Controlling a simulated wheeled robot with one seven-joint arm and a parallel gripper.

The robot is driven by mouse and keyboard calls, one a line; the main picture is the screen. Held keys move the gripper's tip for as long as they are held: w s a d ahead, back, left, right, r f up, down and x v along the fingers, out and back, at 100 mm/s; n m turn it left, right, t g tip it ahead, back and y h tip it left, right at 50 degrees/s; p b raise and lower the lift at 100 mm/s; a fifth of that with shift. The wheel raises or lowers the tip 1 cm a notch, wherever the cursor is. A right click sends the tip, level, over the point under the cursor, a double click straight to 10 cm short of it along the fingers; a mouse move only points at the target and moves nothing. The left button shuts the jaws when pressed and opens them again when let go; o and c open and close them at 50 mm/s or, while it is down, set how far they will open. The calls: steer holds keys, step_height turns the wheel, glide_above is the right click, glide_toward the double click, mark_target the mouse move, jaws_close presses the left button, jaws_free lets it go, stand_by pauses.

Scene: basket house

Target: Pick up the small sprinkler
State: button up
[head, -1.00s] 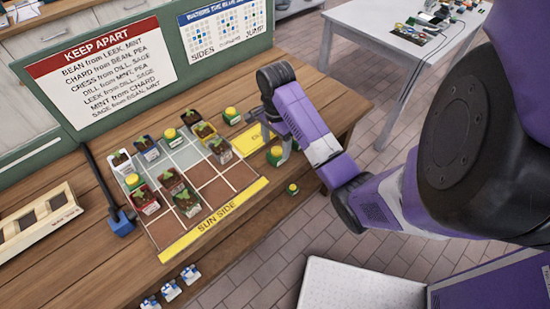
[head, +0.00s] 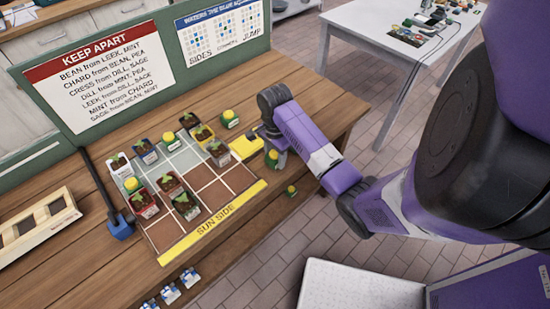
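Several green-and-yellow sprinklers stand on the wooden bench. The smallest-looking one (head: 291,191) is near the bench's front edge, apart from my gripper. A larger one (head: 272,159) stands beside the yellow strip, right at my gripper (head: 274,148). My gripper points down there, and its fingers are too small and hidden to show whether they touch or hold it. One more (head: 132,184) stands among the pots on the left of the grid.
The planting grid (head: 205,200) holds several seedling pots. A blue-ended tool (head: 121,227) and a wooden rack (head: 38,225) lie to its left. The green sign board (head: 150,85) stands behind. A white table (head: 385,40) is at the back right.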

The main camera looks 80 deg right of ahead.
steer(key=c, duration=0.5)
steer(key=shift+r, duration=0.1)
